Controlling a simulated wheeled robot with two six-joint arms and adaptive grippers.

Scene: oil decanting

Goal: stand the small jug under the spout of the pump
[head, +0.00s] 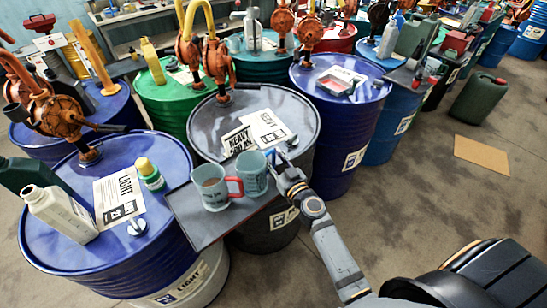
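Two pale blue-green translucent jugs with markings stand side by side on a dark tray (190,222) between the blue and dark drums. The left jug (212,192) has a red handle on its right side. The right jug (252,177) is partly behind that handle; I cannot tell which jug is the small one. My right gripper (276,160) is at the right side of the right jug, close to or touching it. Its fingers are too small to tell open from shut. An orange pump (216,62) with a yellow hose stands on the dark drum. My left gripper is out of view.
The dark drum (296,103) bears a "HEAVY" label sheet. Floor at right is open around a cardboard sheet (482,155).

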